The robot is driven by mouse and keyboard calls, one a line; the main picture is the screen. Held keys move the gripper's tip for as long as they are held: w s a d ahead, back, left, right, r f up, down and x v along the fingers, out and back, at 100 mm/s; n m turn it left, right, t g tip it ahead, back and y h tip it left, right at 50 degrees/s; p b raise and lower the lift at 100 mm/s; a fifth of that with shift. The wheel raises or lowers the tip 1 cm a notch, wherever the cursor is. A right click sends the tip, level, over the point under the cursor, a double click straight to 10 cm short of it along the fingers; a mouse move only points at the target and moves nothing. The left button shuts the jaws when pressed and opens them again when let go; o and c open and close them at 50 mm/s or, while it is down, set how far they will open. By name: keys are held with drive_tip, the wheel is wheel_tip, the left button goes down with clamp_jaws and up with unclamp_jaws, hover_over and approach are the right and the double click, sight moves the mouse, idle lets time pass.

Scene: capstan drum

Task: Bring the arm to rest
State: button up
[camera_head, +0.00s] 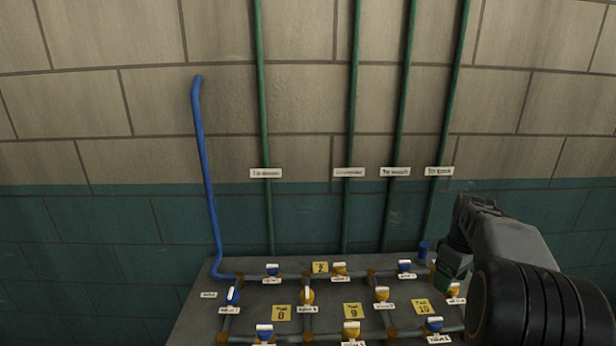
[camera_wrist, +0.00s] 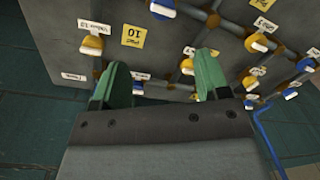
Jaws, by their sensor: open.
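My gripper (camera_wrist: 158,82) shows in the wrist view with its two green fingers spread apart and nothing between them. In the head view my arm comes in from the right, and the gripper end hangs beside the right end of the pipe panel (camera_head: 196,315). The fingertips are hard to make out there. In the wrist view the panel's grey face (camera_wrist: 120,20) lies beyond the fingers. I cannot tell whether a finger touches it.
The panel carries pipes with blue valves (camera_head: 264,331), yellow valves (camera_head: 351,329) and yellow numbered tags (camera_head: 353,310). A blue pipe (camera_head: 206,170) and several green pipes (camera_head: 263,120) run up the tiled wall (camera_head: 90,100). The space left of the panel is clear.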

drive_tip(key=s+a+m+t, duration=0.2)
drive_tip(key=s+a, duration=0.5)
drive_tip(key=a, duration=0.4)
drive_tip(key=s+a+f+m+t, duration=0.1)
drive_tip(key=s+a+m+t, duration=0.1)
drive_tip(key=s+a, duration=0.5)
drive_tip(key=shift+a+f+m+h, duration=0.15)
drive_tip(key=shift+a+m+h, duration=0.35)
drive_tip(key=shift+a, duration=1.7)
